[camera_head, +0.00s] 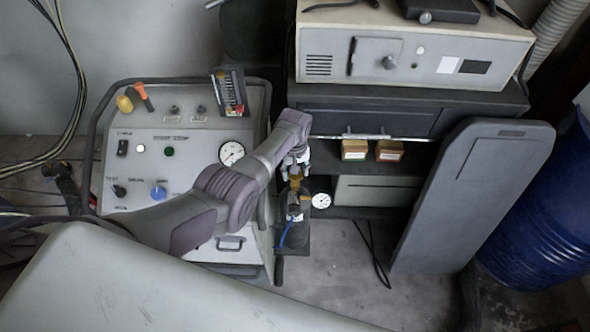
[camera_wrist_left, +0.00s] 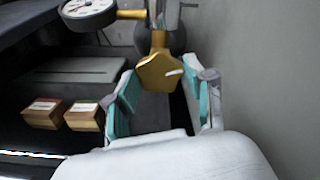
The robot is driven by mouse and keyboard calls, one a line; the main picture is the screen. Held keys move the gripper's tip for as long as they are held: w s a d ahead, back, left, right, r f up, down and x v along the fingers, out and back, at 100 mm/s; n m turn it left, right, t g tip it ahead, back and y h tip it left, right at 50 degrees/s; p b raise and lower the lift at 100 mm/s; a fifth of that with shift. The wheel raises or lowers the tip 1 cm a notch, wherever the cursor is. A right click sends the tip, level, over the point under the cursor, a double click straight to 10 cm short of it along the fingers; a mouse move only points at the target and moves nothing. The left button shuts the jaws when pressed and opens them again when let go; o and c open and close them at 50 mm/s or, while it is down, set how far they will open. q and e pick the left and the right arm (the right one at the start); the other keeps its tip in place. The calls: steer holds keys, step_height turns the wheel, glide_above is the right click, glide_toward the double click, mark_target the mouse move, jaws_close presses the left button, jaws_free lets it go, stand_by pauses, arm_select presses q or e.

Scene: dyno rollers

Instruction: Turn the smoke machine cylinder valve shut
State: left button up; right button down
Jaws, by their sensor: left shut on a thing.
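The smoke machine's gas cylinder (camera_head: 297,238) is dark and stands beside the right side of the machine's panel (camera_head: 190,145). Its brass valve (camera_head: 295,184) is at the top, partly hidden under my left gripper (camera_head: 295,160). In the left wrist view the brass, lobed valve knob (camera_wrist_left: 160,72) sits between the teal-padded fingers of my left gripper (camera_wrist_left: 160,98), which is shut on it. A round white gauge (camera_head: 321,200) sticks out beside the valve and shows in the left wrist view too (camera_wrist_left: 88,7). My right gripper is not in view.
A dark cabinet (camera_head: 400,104) with a beige device (camera_head: 430,55) stands behind the cylinder. Two small boxes (camera_head: 354,150) sit on its shelf. A grey panel (camera_head: 475,195) leans at the right, near a blue drum (camera_head: 540,215). Bare floor (camera_head: 335,275) lies in front.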

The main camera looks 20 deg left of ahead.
arm_select(q)
steer(key=m, duration=0.5)
steer(key=shift+m, duration=0.3)
steer(key=m, duration=1)
steer(key=shift+m, duration=0.4)
steer(key=m, duration=0.5)
steer(key=o, duration=1.1)
steer(key=shift+o, duration=0.2)
